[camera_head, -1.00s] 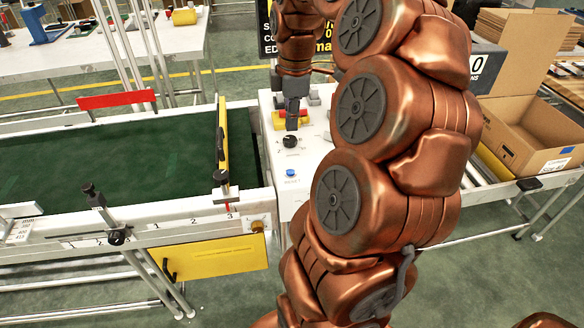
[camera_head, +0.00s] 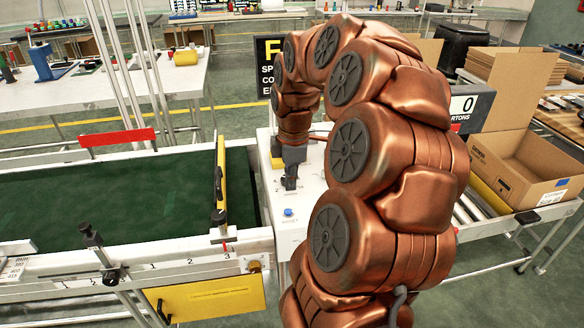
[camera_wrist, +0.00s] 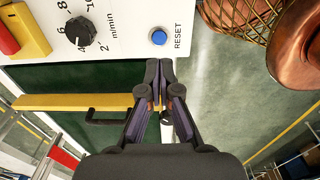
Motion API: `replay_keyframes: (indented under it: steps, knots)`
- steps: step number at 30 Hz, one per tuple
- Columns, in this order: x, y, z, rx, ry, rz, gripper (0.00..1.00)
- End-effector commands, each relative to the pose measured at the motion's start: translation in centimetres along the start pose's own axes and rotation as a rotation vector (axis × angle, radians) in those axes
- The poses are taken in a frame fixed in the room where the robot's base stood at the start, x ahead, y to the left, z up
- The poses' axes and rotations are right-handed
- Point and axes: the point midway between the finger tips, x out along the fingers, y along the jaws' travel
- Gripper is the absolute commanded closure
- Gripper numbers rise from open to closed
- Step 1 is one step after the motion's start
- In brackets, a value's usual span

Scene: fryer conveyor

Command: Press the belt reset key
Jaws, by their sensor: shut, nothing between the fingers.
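The belt reset key is a round blue button (camera_wrist: 158,37) on a white control panel (camera_wrist: 125,18), with the word RESET printed beside it. It also shows in the head view (camera_head: 288,212), near the panel's front edge. My gripper (camera_wrist: 160,66) is shut and empty; in the wrist view its fingertips appear just below the blue button, with a small gap in the picture. In the head view my gripper (camera_head: 290,184) is above the panel, behind the button. I cannot tell its exact height. The dark speed dial (camera_wrist: 78,31) is left of the button in the wrist view.
A red and yellow emergency stop (camera_wrist: 22,32) lies beyond the dial. A yellow bar (camera_head: 220,172) stands across the green conveyor belt (camera_head: 100,190), left of the panel. An open cardboard box (camera_head: 520,165) is on the rollers at right.

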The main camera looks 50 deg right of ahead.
Motion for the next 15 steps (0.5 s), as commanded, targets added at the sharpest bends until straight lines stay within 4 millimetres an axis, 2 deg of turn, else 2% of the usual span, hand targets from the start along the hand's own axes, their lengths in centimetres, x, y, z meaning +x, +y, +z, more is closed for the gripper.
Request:
replay_keyframes:
  steps: [9,15]
  knots:
    - [5.0,-0.2,0.0,0.0,0.0,-0.006,1.0]
    - [7.0,0.0,0.0,0.0,0.0,-0.002,1.0]
